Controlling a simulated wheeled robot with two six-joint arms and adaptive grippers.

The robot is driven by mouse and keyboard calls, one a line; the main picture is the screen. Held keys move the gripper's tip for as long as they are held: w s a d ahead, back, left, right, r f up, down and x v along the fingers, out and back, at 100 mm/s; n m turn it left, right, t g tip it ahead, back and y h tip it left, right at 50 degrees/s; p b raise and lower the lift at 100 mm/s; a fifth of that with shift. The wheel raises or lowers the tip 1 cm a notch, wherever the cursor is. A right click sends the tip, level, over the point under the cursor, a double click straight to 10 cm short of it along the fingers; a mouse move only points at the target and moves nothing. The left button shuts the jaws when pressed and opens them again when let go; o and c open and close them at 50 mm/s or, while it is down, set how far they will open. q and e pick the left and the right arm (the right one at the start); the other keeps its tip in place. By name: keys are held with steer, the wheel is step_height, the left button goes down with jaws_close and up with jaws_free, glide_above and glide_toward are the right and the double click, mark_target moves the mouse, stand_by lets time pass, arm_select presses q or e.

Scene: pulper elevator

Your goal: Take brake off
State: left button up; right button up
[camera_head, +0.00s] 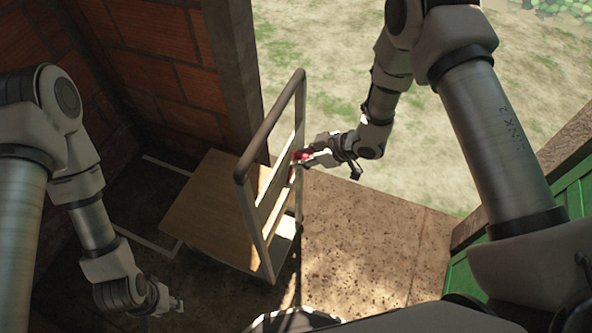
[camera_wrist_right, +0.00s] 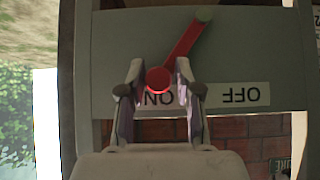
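The brake lever (camera_wrist_right: 184,42) is a red bar on a grey panel (camera_wrist_right: 110,50) of the cart. Its round red end (camera_wrist_right: 158,80) is by the upside-down "ON" label (camera_wrist_right: 158,97); the "OFF" label (camera_wrist_right: 240,95) is further right. Its other end is greenish grey. My right gripper (camera_wrist_right: 159,70) is open, with one finger on each side of the red end; I cannot tell whether either touches it. In the head view my right gripper (camera_head: 305,158) is at the cart's upright frame, by a bit of red. My left gripper (camera_head: 176,304) hangs low at the left, away from the cart.
The cart has a wooden deck (camera_head: 205,205) and a tall tube handle (camera_head: 270,125). It stands beside a brick wall (camera_head: 155,55) and post (camera_head: 233,80). A green panel (camera_head: 575,200) is at the right. Bare floor (camera_head: 365,235) lies right of the cart, with grass beyond.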

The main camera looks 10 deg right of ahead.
mark_target(283, 173)
steer(key=shift+s+a+r+p, duration=0.55)
steer(key=shift+s+a, duration=0.05)
steer(key=shift+s, duration=0.25)
steer(key=shift+s+a, duration=0.15)
steer(key=shift+s, duration=0.05)
steer(key=shift+s+a+r, duration=0.2)
steer(key=shift+s+a, duration=0.5)
steer(key=shift+s, duration=0.35)
steer(key=shift+a, duration=0.1)
